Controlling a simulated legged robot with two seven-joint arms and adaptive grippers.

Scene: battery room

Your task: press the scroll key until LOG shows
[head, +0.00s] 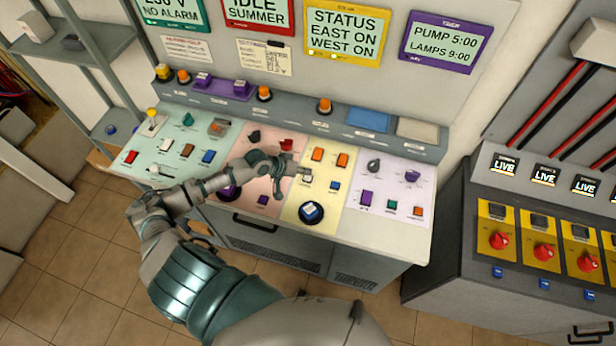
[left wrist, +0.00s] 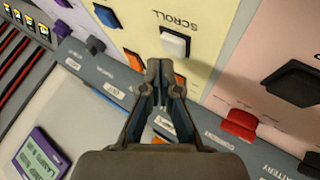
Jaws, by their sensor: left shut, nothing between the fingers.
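The scroll key (left wrist: 174,43) is a white square key on the cream-yellow panel, with the word SCROLL printed beside it in the left wrist view. In the head view the key (head: 307,178) shows just below the fingertips. My left gripper (head: 301,170) is shut and empty over that panel. In the left wrist view its fingertips (left wrist: 165,66) sit just short of the key; I cannot tell whether they touch it. The yellow-framed display (head: 344,33) above reads STATUS, EAST ON, WEST ON. My right gripper is not in view.
A red knob (head: 286,145) is on the pink panel to the left. A cabinet with red rotary switches (head: 543,252) stands at right.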

